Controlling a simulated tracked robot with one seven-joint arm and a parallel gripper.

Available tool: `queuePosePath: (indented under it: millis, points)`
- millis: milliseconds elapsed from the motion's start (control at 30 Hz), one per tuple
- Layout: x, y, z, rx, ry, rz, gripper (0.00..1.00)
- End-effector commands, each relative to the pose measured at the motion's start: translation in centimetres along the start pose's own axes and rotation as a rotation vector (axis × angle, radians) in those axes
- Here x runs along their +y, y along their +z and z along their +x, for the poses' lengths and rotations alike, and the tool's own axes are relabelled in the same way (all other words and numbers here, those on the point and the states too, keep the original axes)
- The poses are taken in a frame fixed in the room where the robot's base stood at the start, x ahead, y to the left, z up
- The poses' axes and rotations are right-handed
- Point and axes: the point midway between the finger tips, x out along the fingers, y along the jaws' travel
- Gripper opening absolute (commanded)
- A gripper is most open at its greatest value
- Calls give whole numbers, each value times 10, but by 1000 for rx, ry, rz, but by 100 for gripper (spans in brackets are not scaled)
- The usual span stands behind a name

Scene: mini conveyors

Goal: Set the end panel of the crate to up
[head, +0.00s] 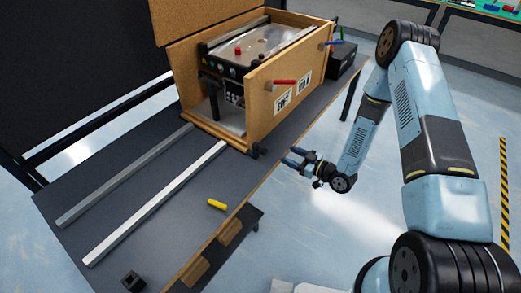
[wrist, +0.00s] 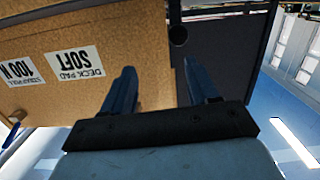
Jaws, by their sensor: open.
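The wooden crate (head: 262,112) stands on the dark table, with a conveyor machine (head: 235,65) inside. Its near end is open and shows the machine; I cannot make out with certainty which board is the end panel. A wooden board (head: 205,18) stands raised along the crate's far left side. My gripper (head: 297,158) is open and empty, in front of the crate's near right corner and apart from it. In the wrist view, my gripper (wrist: 160,80) has its fingers spread before the crate's labelled wall (wrist: 85,85), with nothing between them.
Two metal rails (head: 160,200) lie along the table (head: 130,215). A yellow block (head: 216,204) and a small black block (head: 133,281) are near its front edge. A red-handled latch (head: 285,82) sticks out from the crate's side. A black box (head: 345,68) stands behind.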

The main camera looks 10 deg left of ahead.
Motion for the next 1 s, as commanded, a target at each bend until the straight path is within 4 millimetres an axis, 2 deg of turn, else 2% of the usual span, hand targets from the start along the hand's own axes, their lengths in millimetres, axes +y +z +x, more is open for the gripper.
queuePosePath:
  millis: [33,200,433,567,1000]
  points:
    - [-10,7,-1,25,-5,19,59]
    - [-26,16,-4,89,-11,54,59]
    - [-30,17,5,109,-12,61,59]
    - [-31,14,23,109,-14,61,59]
    - [-31,6,99,109,-13,59,59]
